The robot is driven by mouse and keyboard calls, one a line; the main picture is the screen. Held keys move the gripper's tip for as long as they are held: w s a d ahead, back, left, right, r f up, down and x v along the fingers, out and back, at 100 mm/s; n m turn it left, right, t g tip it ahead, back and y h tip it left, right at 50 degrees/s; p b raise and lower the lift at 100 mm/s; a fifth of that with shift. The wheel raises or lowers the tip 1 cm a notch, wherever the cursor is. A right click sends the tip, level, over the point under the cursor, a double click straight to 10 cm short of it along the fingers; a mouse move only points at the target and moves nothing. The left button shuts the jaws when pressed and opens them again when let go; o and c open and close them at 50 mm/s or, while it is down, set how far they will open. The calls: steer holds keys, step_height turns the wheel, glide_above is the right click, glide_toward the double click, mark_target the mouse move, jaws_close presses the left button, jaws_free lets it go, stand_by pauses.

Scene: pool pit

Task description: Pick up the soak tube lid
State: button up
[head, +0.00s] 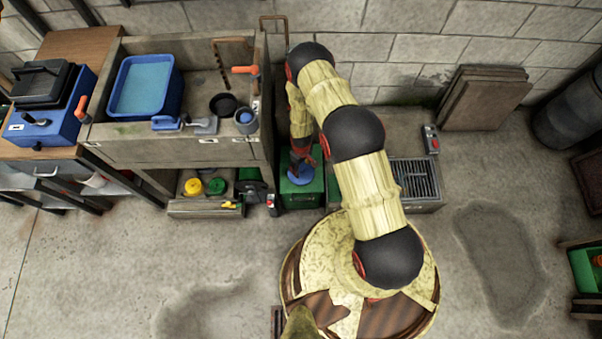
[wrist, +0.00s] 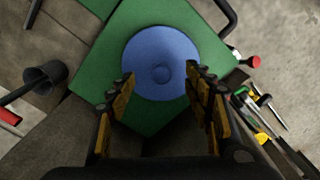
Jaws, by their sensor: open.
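A round blue lid with a small central knob, which looks like the soak tube lid (wrist: 160,50), lies on a green box top (wrist: 112,60) in the wrist view. In the head view the blue lid (head: 300,174) shows on the green box (head: 302,192), partly covered by my arm. My gripper (wrist: 160,84) is open, its fingers on either side of the lid's near part. Whether the fingers touch the lid cannot be told. In the head view my gripper (head: 302,160) is above the lid, pointing down. What the lid covers is hidden.
A workbench sink (head: 180,150) with a blue basin (head: 145,88) stands left of the green box. A dark cup (wrist: 45,76) and several tools (wrist: 255,115) flank the box in the wrist view. A grated metal unit (head: 415,180) stands to the right. Open floor (head: 130,270) lies in front.

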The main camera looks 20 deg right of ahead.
mark_target(301, 169)
step_height(301, 169, down, 4)
steer(key=shift+r+b, duration=0.25)
steer(key=shift+b, duration=0.25)
steer(key=c, duration=0.3)
jaws_close()
